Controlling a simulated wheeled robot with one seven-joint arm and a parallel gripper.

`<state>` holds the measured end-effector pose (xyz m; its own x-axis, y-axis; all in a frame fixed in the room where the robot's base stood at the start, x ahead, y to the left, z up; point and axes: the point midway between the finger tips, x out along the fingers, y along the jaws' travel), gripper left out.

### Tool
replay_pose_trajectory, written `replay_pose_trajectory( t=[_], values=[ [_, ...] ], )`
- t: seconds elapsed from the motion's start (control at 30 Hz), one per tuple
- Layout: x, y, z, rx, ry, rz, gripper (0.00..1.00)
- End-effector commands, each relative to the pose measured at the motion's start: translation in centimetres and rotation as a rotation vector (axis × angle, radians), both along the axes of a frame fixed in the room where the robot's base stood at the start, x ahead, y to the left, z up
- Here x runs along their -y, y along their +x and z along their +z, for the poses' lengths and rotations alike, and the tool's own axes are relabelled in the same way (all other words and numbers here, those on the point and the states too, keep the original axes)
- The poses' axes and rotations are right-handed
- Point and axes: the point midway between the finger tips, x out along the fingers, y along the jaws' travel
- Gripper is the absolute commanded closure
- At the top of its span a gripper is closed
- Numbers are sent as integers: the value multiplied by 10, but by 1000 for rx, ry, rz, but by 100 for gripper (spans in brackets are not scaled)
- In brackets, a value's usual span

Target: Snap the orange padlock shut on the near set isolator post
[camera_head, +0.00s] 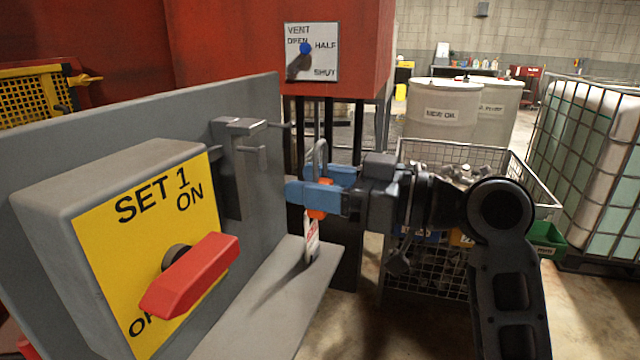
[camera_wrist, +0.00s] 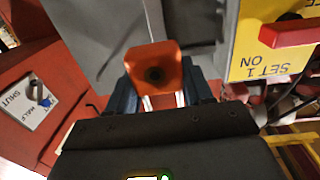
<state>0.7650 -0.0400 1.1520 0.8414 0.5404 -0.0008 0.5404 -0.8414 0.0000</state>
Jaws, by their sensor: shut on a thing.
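My gripper (camera_head: 318,190) is shut on the orange padlock (camera_head: 318,212), its blue fingers on either side of the body. The grey shackle (camera_head: 320,155) stands up above the fingers; I cannot tell whether it is open. A red and white tag (camera_head: 311,240) hangs below. In the wrist view the padlock body (camera_wrist: 155,68) shows a dark round keyhole, and the shackle is hidden. The grey isolator post (camera_head: 258,157), with short pegs, stands on the panel left of the padlock, visibly apart from it. The yellow SET 1 isolator (camera_head: 150,255) has a red handle (camera_head: 190,275) slanting between ON and OFF lettering.
A grey shelf (camera_head: 270,305) lies below the padlock, and a grey panel (camera_head: 130,135) backs the isolator. A red cabinet with a vent dial (camera_head: 312,52) rises behind. A wire bin (camera_head: 425,275) stands behind my arm, with drums (camera_head: 445,110) and a caged tank (camera_head: 590,170) farther back.

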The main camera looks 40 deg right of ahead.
Motion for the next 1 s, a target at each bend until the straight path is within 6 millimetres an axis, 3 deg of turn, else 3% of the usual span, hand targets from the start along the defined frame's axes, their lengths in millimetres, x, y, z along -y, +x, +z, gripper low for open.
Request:
replay_pose_trajectory(
  t=[1.0],
  values=[
    [-18,27,-1,1,1,1,84]
  ],
)
